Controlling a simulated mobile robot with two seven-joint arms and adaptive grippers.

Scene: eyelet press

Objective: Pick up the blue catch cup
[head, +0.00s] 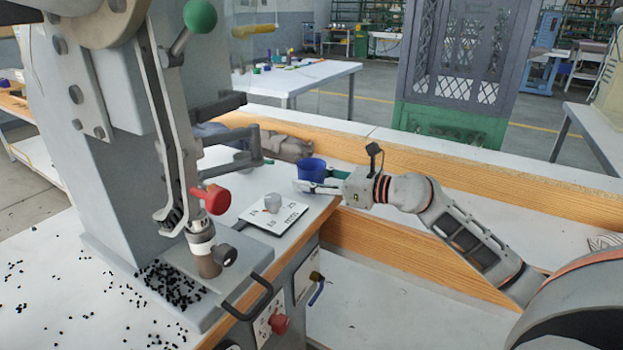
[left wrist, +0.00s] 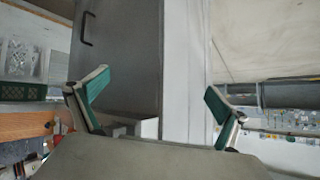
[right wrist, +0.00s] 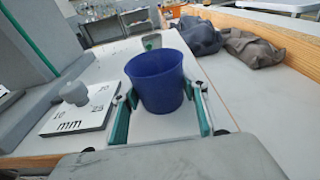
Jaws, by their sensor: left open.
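The blue catch cup (head: 312,170) stands upright on the white bench top, beside the press, in the head view. In the right wrist view the cup (right wrist: 158,82) fills the space between the fingers of my right gripper (right wrist: 162,112). One green-padded finger is on each side, very close to the cup wall. Whether both pads press on it I cannot tell. The right gripper (head: 322,187) also shows low at the cup in the head view. My left gripper (left wrist: 155,98) is open with nothing between its fingers, beside a grey panel with a handle.
A white plate marked "mm" with a grey knob (head: 272,202) lies left of the cup. The press (head: 110,150) with its red knob (head: 212,198) stands further left. Grey cloth-like bundles (right wrist: 250,50) lie behind the cup. A wooden ledge (head: 420,165) runs along the bench.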

